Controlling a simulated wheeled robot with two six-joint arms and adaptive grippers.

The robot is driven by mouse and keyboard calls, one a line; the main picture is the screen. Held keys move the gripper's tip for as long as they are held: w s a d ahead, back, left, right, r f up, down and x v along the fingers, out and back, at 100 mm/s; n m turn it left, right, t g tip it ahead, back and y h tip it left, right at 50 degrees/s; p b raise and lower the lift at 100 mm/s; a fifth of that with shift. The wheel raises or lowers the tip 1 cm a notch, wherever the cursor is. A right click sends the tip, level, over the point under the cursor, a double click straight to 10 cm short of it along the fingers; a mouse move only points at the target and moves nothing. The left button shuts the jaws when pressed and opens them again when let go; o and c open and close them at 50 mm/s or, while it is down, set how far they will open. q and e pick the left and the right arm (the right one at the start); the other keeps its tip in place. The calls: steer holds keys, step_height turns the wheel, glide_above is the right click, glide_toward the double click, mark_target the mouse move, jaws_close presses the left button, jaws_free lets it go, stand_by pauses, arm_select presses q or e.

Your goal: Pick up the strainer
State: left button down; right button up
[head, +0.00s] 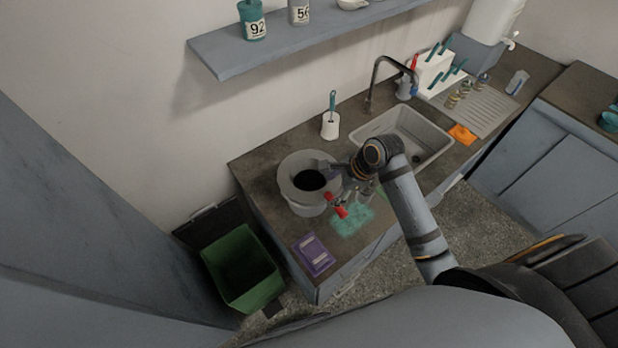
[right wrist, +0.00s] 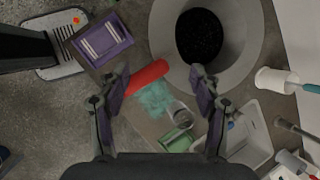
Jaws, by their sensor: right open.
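A wide pale grey round vessel (head: 309,181) with a dark round inside stands on the counter; it also shows at the top of the right wrist view (right wrist: 245,62). A red handle (right wrist: 147,77) lies by its rim. It looks like the strainer's handle, and the dark round part may be its mesh, but I cannot tell how they join. My right gripper (right wrist: 158,76) is open, its fingers on either side of the red handle in that view, with no visible grip. In the head view my right gripper (head: 345,197) partly hides the handle. My left gripper is not in view.
A purple pad (head: 314,254) lies near the counter's front edge. A sink (head: 425,142) with a tap is to the right. A green bin (head: 240,268) stands below left.

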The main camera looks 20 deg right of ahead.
mark_target(316, 195)
steer(key=x, duration=0.3)
steer(key=shift+w+a+r, duration=0.1)
steer(key=shift+w+a+f, duration=0.35)
steer(key=shift+a, duration=0.25)
steer(key=shift+w+a+f+p, duration=0.4)
steer(key=shift+f+p, duration=0.2)
steer(key=shift+p, duration=0.3)
steer(key=x, duration=0.3)
steer(key=shift+w+d+f+p, duration=0.1)
steer(key=shift+d+f+p, duration=0.1)
steer(key=shift+p, duration=0.1)
steer(key=shift+a, duration=0.15)
steer(key=c, duration=0.3)
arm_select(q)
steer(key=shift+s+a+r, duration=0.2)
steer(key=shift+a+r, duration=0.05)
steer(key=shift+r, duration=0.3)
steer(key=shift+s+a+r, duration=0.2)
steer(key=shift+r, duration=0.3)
arm_select(e)
steer(key=c, duration=1)
steer(key=shift+c, duration=0.2)
